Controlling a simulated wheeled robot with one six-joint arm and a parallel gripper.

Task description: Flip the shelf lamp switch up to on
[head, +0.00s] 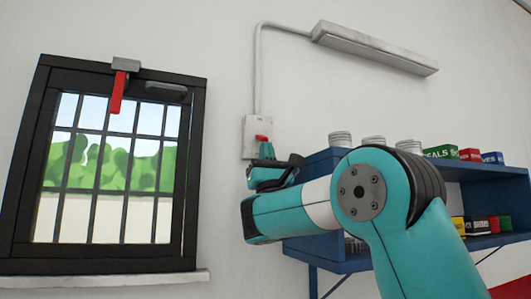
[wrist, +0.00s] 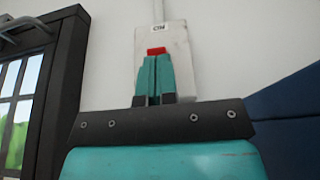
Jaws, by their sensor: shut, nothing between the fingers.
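The lamp switch is a pale wall box (head: 250,135) with a red toggle (head: 261,138). In the wrist view the box (wrist: 181,62) carries a small label at its top, and the red toggle (wrist: 157,50) shows just above my fingertips. My gripper (head: 266,150) is shut and empty, its tips at or just below the toggle; I cannot tell whether they touch it. It also shows in the wrist view (wrist: 155,60), covering the lower middle of the box. The lamp (head: 375,47) is a long pale fixture high on the wall, joined to the box by a conduit (head: 258,70).
A barred window (head: 120,165) with a dark frame and a red-handled latch (head: 117,92) is left of the switch. A blue shelf (head: 325,160) with cans (head: 340,139) and boxes (head: 470,155) stands close on the right, partly behind my arm.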

